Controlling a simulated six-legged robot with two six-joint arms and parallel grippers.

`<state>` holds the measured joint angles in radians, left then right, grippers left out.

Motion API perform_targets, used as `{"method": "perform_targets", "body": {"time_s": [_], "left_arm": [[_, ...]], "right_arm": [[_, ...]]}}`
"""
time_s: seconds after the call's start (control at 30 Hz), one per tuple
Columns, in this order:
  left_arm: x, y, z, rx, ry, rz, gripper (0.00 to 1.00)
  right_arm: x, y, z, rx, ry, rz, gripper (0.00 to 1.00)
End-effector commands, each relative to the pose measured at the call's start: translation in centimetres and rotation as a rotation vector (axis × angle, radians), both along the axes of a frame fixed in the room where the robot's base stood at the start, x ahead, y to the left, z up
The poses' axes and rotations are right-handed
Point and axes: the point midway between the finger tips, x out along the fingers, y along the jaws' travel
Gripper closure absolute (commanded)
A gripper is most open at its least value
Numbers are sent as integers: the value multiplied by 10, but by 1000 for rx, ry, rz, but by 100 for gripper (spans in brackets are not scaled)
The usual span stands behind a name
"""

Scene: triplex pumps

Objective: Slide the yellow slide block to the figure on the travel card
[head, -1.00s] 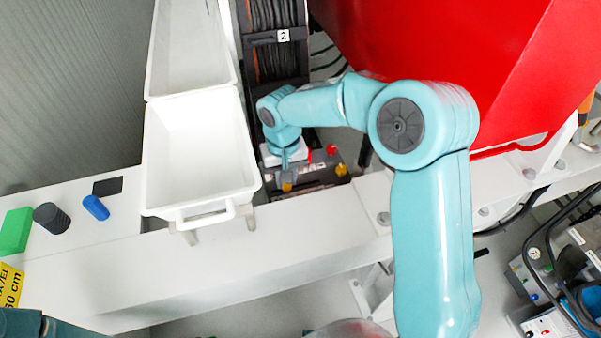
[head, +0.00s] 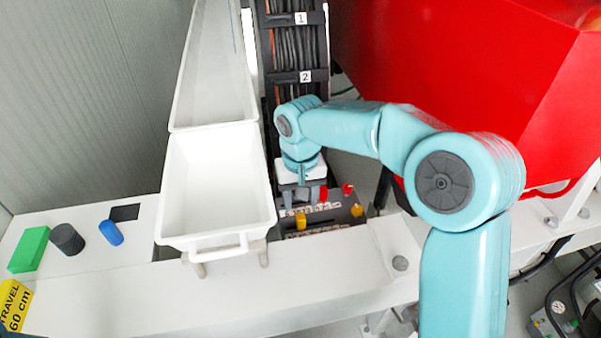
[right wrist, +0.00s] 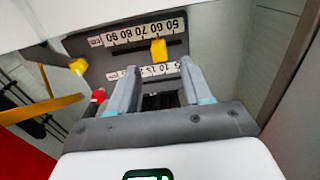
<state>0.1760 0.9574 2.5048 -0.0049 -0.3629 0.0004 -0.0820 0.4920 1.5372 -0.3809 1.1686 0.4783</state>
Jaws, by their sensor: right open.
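The yellow slide block (head: 300,220) sits at the left part of the dark scale panel (head: 325,221) in the head view. In the right wrist view the block (right wrist: 158,50) stands in a slot under an upside-down scale marked 50 to 90, close to the 60 label. The yellow travel card (head: 15,305) at the lower left reads "TRAVEL 60 cm". My right gripper (right wrist: 158,70) is open, its fingertips either side of the block in the picture; I see no contact. In the head view my right gripper (head: 303,190) is just behind the block. My left gripper is not in view.
A second yellow piece (head: 357,210) and a red knob (head: 347,189) are right of the block. White bins (head: 218,190) stand left of my arm. A green block (head: 29,249), black cylinder (head: 67,239) and blue piece (head: 111,232) lie on the left ledge.

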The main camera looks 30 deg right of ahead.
Motion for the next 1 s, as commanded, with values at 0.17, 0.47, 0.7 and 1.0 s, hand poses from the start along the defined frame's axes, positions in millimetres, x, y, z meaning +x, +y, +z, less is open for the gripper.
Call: {"method": "perform_targets", "body": {"time_s": [0.17, 0.47, 0.7, 1.0], "left_arm": [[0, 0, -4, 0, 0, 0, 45], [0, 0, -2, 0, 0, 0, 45], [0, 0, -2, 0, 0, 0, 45], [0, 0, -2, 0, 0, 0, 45]], "right_arm": [[0, 1, 48, 2, -6, 0, 51], [-1, 1, 96, 0, -2, 0, 51], [-2, 1, 101, 0, 0, 1, 51], [-2, 1, 101, 0, 0, 0, 51]]}}
